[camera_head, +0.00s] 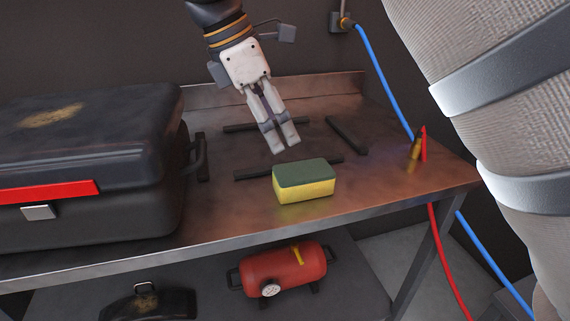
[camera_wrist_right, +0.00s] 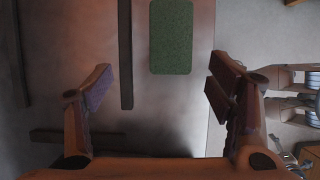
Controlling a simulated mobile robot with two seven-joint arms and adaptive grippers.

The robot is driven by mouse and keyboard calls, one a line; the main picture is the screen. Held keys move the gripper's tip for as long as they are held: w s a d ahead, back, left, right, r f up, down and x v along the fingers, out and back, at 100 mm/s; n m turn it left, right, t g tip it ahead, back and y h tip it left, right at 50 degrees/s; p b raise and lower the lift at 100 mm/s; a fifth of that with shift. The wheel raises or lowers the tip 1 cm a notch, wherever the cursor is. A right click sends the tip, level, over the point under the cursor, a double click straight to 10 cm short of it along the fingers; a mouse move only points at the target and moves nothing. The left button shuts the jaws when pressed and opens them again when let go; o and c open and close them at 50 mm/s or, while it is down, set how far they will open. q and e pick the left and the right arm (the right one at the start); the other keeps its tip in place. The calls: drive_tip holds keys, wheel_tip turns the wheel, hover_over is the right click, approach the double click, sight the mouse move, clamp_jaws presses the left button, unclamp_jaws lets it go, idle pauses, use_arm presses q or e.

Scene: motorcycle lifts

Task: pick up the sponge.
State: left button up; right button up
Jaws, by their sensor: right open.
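The sponge (camera_head: 304,181) is yellow with a dark green top. It lies flat on the metal workbench (camera_head: 375,185) near its front edge. My right gripper (camera_head: 287,145) is above the bench, behind the sponge and a little to its left in the head view, fingers pointing down. In the right wrist view the fingers of the gripper (camera_wrist_right: 155,90) are spread apart with nothing between them. The green top of the sponge (camera_wrist_right: 171,37) shows beyond the fingertips, toward the right finger's side. The gripper does not touch the sponge. My left gripper is not in view.
A large black case (camera_head: 85,190) with a red stripe fills the bench's left side. Dark strips (camera_head: 346,135) lie around the bench middle. A red tank (camera_head: 283,270) sits on the shelf below. Blue (camera_head: 383,80) and red hoses hang at the right, near a large ribbed column.

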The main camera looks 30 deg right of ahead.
sight(303, 170)
drive_tip(key=x, duration=0.3)
drive_tip(key=s+x, duration=0.1)
drive_tip(key=x, duration=0.6)
drive_tip(key=shift+s+d+p, duration=0.35)
drive_tip(key=shift+s, duration=0.1)
drive_tip(key=shift+d+f, duration=0.1)
drive_tip(key=shift+f, duration=0.25)
drive_tip(key=shift+f, duration=0.2)
drive_tip(key=shift+c, duration=0.6)
drive_tip(key=c, duration=0.7)
